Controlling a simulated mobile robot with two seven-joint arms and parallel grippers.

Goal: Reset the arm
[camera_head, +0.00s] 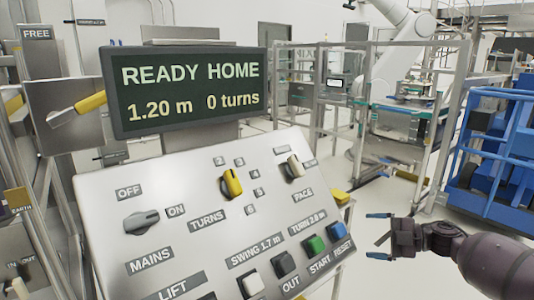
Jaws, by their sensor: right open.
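A tilted grey control panel (185,185) fills the middle of the head view. Its blue RESET button (338,230) is at the right end of the lower row, beside a green START button (314,245) and a dark OUT button (283,263). The display (190,90) reads "READY HOME", "1.20 m" and "0 turns". A grey MAINS knob (141,221), a yellow TURNS knob (231,183) and a PACE knob (295,167) sit above. My right gripper (378,236) is open and empty, right of the panel and apart from the RESET button. My left gripper is out of view.
A metal-framed cell (320,90) with a white robot arm (395,45) stands behind. Blue crates (490,150) stand at right. Clear floor shows between the panel and the crates.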

